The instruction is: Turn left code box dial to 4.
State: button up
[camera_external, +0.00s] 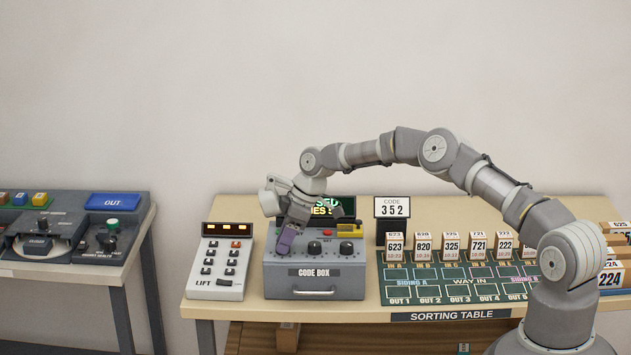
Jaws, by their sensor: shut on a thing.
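The code box (316,283) is a grey box on the sorting table, with a front handle and a row of black dials on its sloped top. The middle dial (314,248) and the right dial (346,248) are in plain view. My gripper (286,243) points down at the left end of that row and is shut on the left dial. The gripper hides that dial, so its setting cannot be read. Behind the box, a dark display (338,207) shows green text, partly covered by my gripper.
A white lift keypad (219,262) stands close to the left of the code box. Several numbered cards stand in a row on the green sorting board (455,284) to the right. A separate console with an OUT button (112,201) is at far left.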

jog(key=shift+w+n, duration=0.1)
jog(key=shift+n, duration=0.7)
jog(key=shift+g, duration=0.3)
jog(key=o, duration=1)
jog(key=p+v, duration=0.1)
jog(key=v, duration=0.6)
jog(key=shift+r, duration=0.35)
jog(key=shift+d, duration=0.1)
